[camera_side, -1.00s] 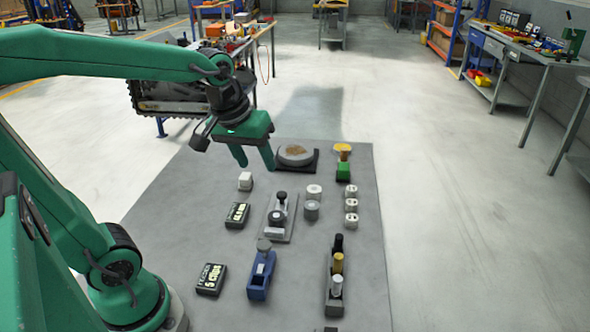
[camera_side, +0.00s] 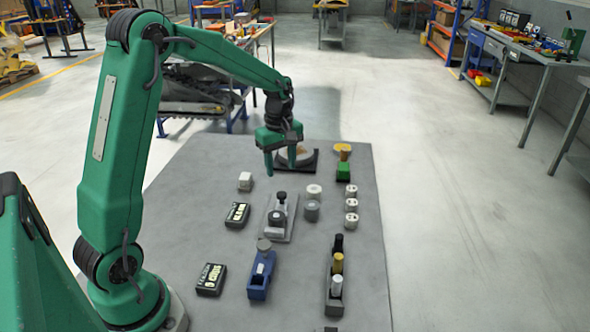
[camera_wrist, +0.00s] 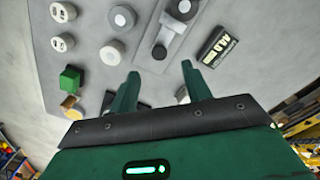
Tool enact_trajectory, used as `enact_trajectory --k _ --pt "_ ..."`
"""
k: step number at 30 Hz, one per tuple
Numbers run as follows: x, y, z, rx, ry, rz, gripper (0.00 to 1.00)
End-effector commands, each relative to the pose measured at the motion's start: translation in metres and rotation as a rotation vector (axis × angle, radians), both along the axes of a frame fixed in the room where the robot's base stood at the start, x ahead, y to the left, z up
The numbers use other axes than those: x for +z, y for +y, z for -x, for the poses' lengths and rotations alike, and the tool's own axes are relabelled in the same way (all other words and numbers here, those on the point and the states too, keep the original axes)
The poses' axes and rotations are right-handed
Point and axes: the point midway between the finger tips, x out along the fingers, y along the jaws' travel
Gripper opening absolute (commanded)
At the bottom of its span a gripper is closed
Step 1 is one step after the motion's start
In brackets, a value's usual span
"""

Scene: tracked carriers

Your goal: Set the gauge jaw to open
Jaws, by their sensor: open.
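A grey plate fixture (camera_side: 291,228) with a black knob and a round dark-topped part lies mid-mat in the side view; it looks like the gauge, but I cannot be sure. It shows at the top of the wrist view (camera_wrist: 179,44). How its jaw stands is too small to tell. My gripper (camera_side: 281,168) is open and empty, fingers pointing down, above the mat just beyond the fixture. In the wrist view its fingers (camera_wrist: 160,72) are spread apart, with the fixture beyond them and nothing between them.
A round disc on a black base (camera_side: 312,161) is partly hidden behind my gripper. Around the fixture stand a white cube (camera_side: 245,181), black label boxes (camera_side: 237,215), pale cylinders (camera_side: 312,210), a green block (camera_side: 343,172), a blue device (camera_side: 258,288) and a rack of cylinders (camera_side: 334,305).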

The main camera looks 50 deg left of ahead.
Motion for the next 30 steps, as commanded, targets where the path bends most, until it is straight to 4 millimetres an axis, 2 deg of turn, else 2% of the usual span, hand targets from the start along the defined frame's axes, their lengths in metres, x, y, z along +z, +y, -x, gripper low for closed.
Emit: enact_trajectory --k 5,17,30 --pt "-0.014 0.009 -0.006 0.070 0.022 0.008 0.48" --pt "-0.022 0.010 -0.007 0.079 0.024 0.009 0.48" --pt "-0.070 0.009 -0.006 0.078 0.026 0.009 0.48"
